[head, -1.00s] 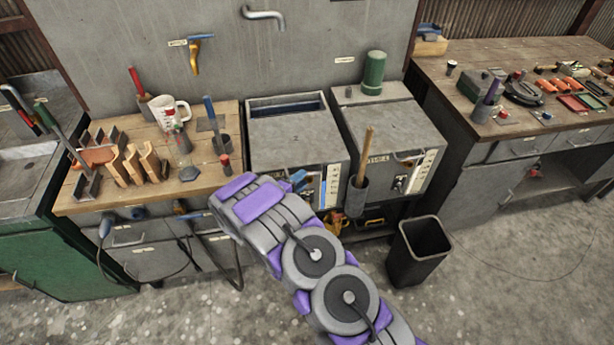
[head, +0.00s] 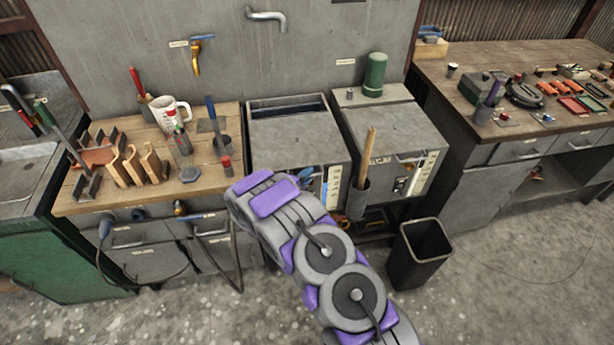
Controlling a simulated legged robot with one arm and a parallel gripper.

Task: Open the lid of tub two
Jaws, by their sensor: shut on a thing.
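Two grey box tubs stand side by side against the back wall. The left tub (head: 295,140) has a flat grey lid lying level, with a narrow dark slot behind it. The right tub (head: 395,130) also has its lid down. Their number labels are too small to read surely. My arm reaches up from the bottom right to the left tub's front. My gripper (head: 306,173) is mostly hidden behind my forearm; only a small blue part shows at the front edge. It is shut there, seemingly on the left tub's front handle, though the contact is hidden.
A holder with a wooden handle (head: 368,150) hangs before the right tub. A green canister (head: 374,75) stands behind its lid. A black bin (head: 420,252) stands on the floor. A wooden bench (head: 215,185) with tools lies left, another bench (head: 460,85) right.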

